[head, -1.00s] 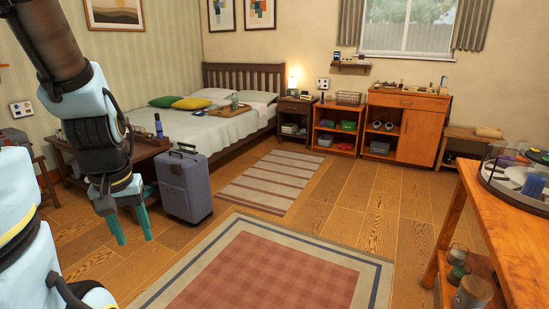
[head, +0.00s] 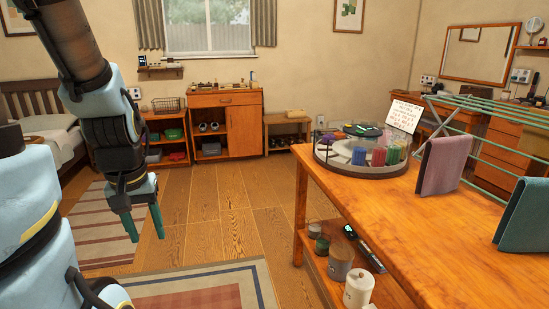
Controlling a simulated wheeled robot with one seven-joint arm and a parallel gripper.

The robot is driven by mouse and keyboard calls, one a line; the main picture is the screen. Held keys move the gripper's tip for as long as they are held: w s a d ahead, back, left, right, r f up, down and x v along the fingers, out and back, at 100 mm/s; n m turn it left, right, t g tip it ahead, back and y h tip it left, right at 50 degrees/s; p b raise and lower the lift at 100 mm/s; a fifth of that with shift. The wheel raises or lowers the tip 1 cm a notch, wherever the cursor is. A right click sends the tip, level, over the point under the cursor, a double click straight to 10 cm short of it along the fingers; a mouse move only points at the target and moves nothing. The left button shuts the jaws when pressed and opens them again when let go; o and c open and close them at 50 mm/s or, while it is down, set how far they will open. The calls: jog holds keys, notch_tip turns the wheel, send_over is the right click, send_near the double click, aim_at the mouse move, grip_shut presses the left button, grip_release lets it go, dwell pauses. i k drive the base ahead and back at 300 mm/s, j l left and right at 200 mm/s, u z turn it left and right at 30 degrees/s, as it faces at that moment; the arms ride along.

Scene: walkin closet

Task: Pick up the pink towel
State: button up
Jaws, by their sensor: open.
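A dusty pink towel (head: 443,164) hangs over a bar of a green drying rack (head: 490,112) on the right side of the head view, over the wooden table. A teal towel (head: 524,214) hangs on the same rack, nearer and at the right edge. My gripper (head: 145,222) is on the left, pointing down, with its green fingers apart and nothing between them. It is over the floor, far to the left of the pink towel and apart from it.
The long wooden table (head: 400,229) fills the right foreground. A round tray (head: 360,171) with several coloured cups and a sign (head: 404,116) stand on it. Jars (head: 358,287) sit on its lower shelf. Open wooden floor (head: 215,210) lies between my arm and the table.

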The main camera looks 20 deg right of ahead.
aim_at(444, 159)
jog(key=i+z, duration=0.3)
jog(key=i, duration=0.3)
jog(key=i+j+z, duration=0.1)
jog(key=i+z, duration=0.2)
jog(key=i, duration=0.3)
